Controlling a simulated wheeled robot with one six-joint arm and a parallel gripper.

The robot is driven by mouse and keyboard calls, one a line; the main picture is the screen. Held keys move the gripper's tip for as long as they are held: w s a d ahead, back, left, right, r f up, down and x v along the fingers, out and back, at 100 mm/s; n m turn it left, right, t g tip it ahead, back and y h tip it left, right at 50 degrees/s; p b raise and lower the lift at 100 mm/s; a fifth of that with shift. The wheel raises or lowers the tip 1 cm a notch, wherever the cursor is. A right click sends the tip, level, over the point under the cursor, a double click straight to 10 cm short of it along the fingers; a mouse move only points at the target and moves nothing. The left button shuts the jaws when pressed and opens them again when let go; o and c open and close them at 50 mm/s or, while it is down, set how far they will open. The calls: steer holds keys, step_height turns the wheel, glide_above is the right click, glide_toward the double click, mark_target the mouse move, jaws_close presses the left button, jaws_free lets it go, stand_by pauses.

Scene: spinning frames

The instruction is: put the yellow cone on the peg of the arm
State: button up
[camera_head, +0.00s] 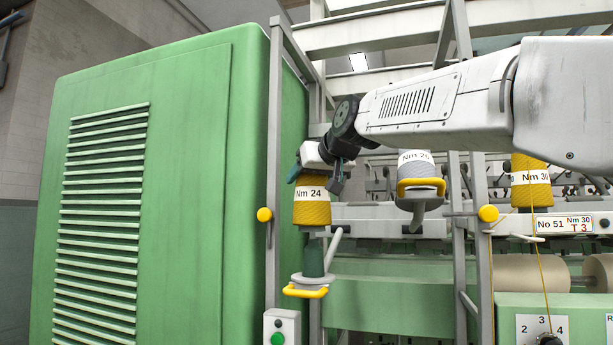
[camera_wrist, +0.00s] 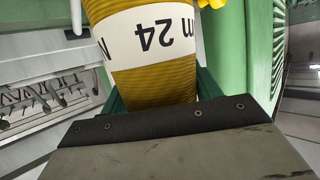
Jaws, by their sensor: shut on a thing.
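The yellow cone (camera_head: 312,212) has a white band marked "Nm 24". My gripper (camera_head: 316,180) is shut on its upper part and holds it roughly upright. In the wrist view the cone (camera_wrist: 153,82) fills the middle, with a green finger edge showing on either side. In the head view a dark green peg (camera_head: 313,262) stands on a grey disc with a yellow handle (camera_head: 305,291), on a grey arm (camera_head: 334,249). The cone's lower end appears just above the peg top. I cannot tell from this view whether they line up in depth.
A grey upright post (camera_head: 274,180) with a yellow knob (camera_head: 264,215) stands left of the cone. A large green cabinet (camera_head: 185,190) fills the left. Another holder carries a grey cone (camera_head: 415,170) marked "Nm 26"; a yellow "Nm 30" cone (camera_head: 530,190) is at right.

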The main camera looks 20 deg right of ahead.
mark_target(322, 208)
steer(key=shift+w+d, duration=0.2)
steer(key=shift+s+f, duration=0.1)
steer(key=shift+f, duration=4.35)
steer(key=o, duration=1.4)
steer(key=shift+f, duration=0.1)
steer(key=shift+c, duration=0.2)
steer(key=v, duration=0.7)
steer(key=shift+s, duration=0.35)
